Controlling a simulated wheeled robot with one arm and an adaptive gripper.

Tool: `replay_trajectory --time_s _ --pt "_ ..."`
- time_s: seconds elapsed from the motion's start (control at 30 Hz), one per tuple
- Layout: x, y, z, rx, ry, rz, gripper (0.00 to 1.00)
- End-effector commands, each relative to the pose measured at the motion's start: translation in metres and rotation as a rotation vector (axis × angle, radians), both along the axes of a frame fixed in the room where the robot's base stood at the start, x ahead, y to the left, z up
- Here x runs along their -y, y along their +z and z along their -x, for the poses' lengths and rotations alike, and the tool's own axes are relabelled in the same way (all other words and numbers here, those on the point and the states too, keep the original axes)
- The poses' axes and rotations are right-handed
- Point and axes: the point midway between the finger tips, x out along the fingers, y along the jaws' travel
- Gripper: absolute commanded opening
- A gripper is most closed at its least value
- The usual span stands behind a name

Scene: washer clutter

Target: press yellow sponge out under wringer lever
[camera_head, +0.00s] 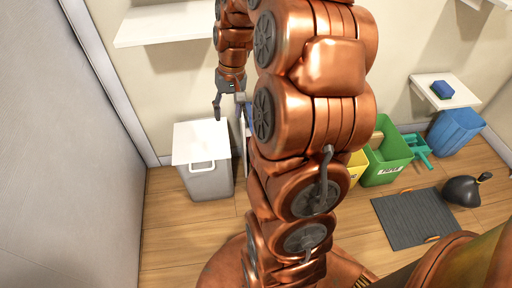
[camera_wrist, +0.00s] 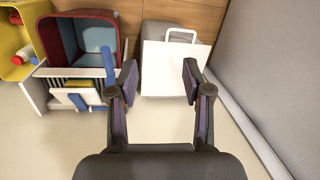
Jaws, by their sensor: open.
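My gripper (camera_head: 229,103) is open and empty, pointing down near the grey bin's white lid in the head view. Its spread fingers also show in the wrist view (camera_wrist: 160,80), with nothing between them. Left of them in the wrist view is a white slatted rack (camera_wrist: 38,92) with an upright blue bar (camera_wrist: 108,62), possibly the wringer and its lever. A small flat yellow piece (camera_wrist: 76,97), possibly the sponge, lies at the rack among blue parts. My left finger is close to the blue bar; whether they touch I cannot tell. My arm hides most of this area in the head view.
A grey bin (camera_head: 207,183) with a white lid stands near the left wall. A green bin (camera_head: 388,163), blue bin (camera_head: 456,132) and dark mat (camera_head: 415,220) lie right.

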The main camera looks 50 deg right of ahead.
Motion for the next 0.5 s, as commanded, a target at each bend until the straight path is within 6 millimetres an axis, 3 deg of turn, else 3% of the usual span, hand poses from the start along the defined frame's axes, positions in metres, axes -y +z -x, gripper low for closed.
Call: replay_trajectory --time_s 0.03,0.2,0.33,0.5 --pt "0.016 -0.029 -0.004 0.006 -0.029 -0.002 0.49" --pt "0.065 -0.085 -0.011 0.025 -0.116 -0.006 0.49" --pt "0.100 -0.121 -0.013 0.038 -0.176 -0.004 0.49" --pt "0.130 -0.150 -0.010 0.046 -0.229 -0.003 0.49"
